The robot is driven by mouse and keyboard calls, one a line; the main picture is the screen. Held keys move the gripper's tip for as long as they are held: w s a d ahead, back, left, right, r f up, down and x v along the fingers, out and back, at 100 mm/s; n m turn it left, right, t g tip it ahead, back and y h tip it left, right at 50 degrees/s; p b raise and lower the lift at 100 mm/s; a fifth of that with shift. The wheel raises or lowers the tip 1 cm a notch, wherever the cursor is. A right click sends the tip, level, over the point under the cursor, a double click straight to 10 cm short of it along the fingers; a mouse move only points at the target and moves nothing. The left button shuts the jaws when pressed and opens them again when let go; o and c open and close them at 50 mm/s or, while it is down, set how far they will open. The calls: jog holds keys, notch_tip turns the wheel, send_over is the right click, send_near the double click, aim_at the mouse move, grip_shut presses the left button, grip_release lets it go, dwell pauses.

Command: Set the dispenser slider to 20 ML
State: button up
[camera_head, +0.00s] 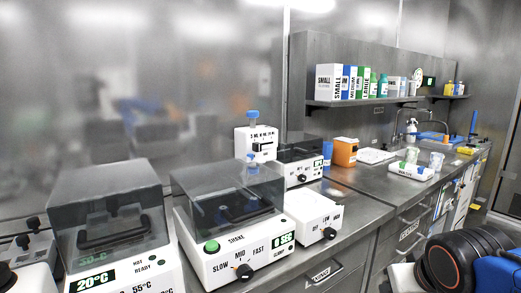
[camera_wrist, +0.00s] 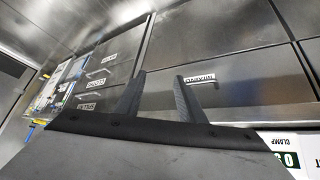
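The dispenser (camera_head: 256,144) is a white box with a blue-topped bottle piece above it, standing at the back of the counter in the head view. Its front carries small ML marks and a dark slider (camera_head: 265,147); the exact setting is too small to read. My gripper (camera_wrist: 161,76) shows in the wrist view with its two dark fingers apart and nothing between them. It faces the steel drawer fronts, away from the dispenser. The dispenser is not in the wrist view.
A shaker (camera_head: 235,222) with a clear lid stands in front of the dispenser, with a heater box (camera_head: 112,228) to its left. A dark-lidded device (camera_head: 303,160) and a white knob box (camera_head: 309,216) stand to the right. An orange box (camera_head: 345,152) sits farther along the counter.

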aim_at(259, 147)
jog(key=w+a+r+n+t+y, duration=0.1)
jog(key=w+a+r+t, duration=0.1)
jog(key=w+r, duration=0.3)
jog(key=w+a+r+n+t+y, duration=0.1)
jog(key=w+a+r+t+y, duration=0.1)
jog(key=w+a+r, duration=0.3)
jog(key=w+a+r+n+t+y, duration=0.1)
jog(key=w+a+r+t, duration=0.3)
jog(key=w+r, duration=0.3)
jog(key=shift+w+a+r+n+y, duration=0.1)
jog(key=shift+w+a+n+y, duration=0.1)
jog(key=shift+w, duration=0.85)
jog(key=shift+w+a+n+y, duration=0.1)
jog(key=shift+w+y, duration=0.1)
jog(key=shift+w, duration=0.8)
jog(key=w+a+r+n+y, duration=0.2)
jog(key=a+r+n+y, duration=0.15)
jog(key=a+y, duration=0.45)
jog(key=w+a, duration=0.3)
jog(key=w, duration=0.1)
jog(key=w+a+h, duration=0.1)
jog(key=w+a, duration=0.3)
jog(key=w, duration=0.1)
jog(key=w+a+h, duration=0.1)
jog(key=w+a, duration=0.3)
jog(key=w, duration=0.1)
jog(key=shift+a+r, duration=0.1)
jog(key=shift+r, duration=0.3)
